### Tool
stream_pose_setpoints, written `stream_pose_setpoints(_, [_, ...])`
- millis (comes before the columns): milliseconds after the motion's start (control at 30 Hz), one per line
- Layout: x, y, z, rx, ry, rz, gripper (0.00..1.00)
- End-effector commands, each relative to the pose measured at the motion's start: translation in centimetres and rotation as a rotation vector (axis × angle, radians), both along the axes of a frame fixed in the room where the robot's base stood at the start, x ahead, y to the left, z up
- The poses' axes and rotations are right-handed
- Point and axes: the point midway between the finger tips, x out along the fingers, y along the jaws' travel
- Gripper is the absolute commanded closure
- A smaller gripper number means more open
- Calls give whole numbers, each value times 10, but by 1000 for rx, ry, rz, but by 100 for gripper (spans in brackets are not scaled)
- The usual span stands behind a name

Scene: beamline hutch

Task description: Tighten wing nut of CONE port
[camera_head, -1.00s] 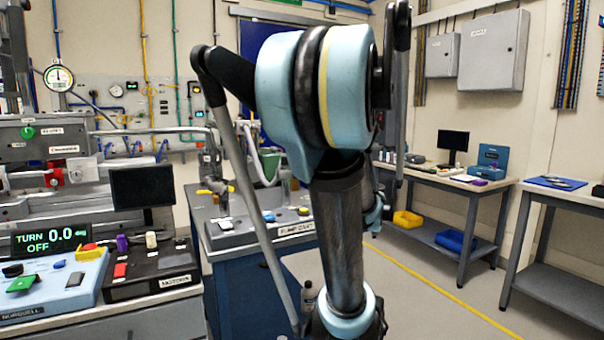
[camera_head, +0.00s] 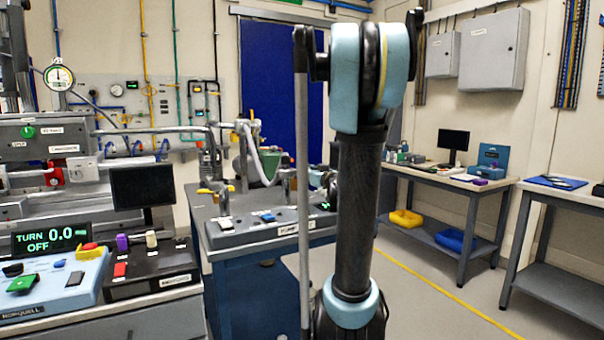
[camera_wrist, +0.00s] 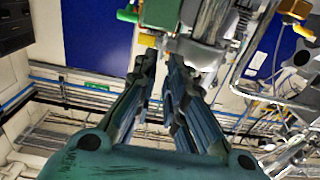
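I cannot pick out the CONE port or its wing nut by any readable label. In the head view, fittings with a yellow handle (camera_head: 207,191) stand on the pump cart (camera_head: 243,238). The gripper is hidden in the head view.
A bench at left holds a blue control box (camera_head: 55,285) and a display (camera_head: 48,240) reading "TURN 0.0 OFF". A monitor (camera_head: 143,187) stands behind. Work tables (camera_head: 437,188) line the right wall. Floor with a yellow line (camera_head: 440,290) is clear between the cart and tables.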

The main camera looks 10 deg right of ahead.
Motion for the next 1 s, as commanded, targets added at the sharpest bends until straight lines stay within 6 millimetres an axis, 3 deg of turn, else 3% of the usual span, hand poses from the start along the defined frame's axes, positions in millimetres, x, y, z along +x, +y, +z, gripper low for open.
stream_pose_setpoints(200, [24, 8, 0, 0, 0, 2, 88])
stream_pose_setpoints(400, [34, 12, 0, 0, 0, 1, 88])
stream_pose_setpoints(700, [36, 14, 0, 0, 0, 2, 88])
stream_pose_setpoints(767, [36, 14, 0, 0, 0, 2, 100])
stream_pose_setpoints(1000, [35, 14, 0, 1, 0, 2, 100])
